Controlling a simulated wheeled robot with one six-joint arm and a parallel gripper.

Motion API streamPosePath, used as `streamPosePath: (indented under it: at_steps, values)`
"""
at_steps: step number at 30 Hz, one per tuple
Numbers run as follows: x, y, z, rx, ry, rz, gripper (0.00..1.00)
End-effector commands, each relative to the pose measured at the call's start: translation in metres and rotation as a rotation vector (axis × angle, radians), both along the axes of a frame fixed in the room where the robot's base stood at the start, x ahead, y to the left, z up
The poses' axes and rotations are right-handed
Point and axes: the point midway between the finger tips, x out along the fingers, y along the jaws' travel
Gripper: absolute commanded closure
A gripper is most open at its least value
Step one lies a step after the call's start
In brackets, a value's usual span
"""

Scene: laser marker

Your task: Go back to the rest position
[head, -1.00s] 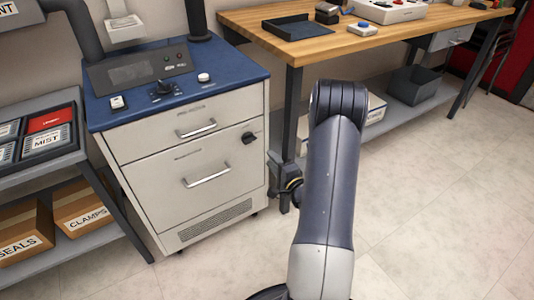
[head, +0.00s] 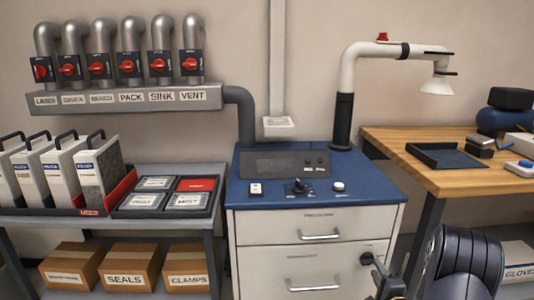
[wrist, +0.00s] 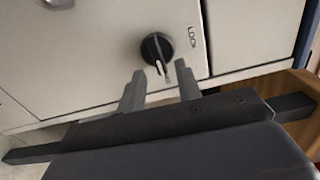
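My gripper (wrist: 160,85) is open and empty in the wrist view, its two fingers apart. The fingertips are just below a round black lock knob (wrist: 157,48) on the pale cabinet front, marked LOCK; I cannot tell if they touch it. In the head view the same knob (head: 367,258) shows at the right of the cabinet's drawers.
A wooden bench (head: 415,178) with a dark tray (head: 446,155) stands at right. Several red-handled duct valves (head: 130,67) line the wall.

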Motion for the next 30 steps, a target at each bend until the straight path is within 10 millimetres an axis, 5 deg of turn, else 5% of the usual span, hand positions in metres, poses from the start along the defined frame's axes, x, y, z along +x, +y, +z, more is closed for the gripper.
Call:
streamPosePath:
  at_steps: [6,23,30]
  values:
    - [0.022,0.001,0.000,-0.006,0.000,0.000,0.67]
    - [0.020,0.001,0.000,-0.010,0.001,0.000,0.67]
    - [-0.016,-0.002,0.001,0.002,0.004,-0.004,0.67]
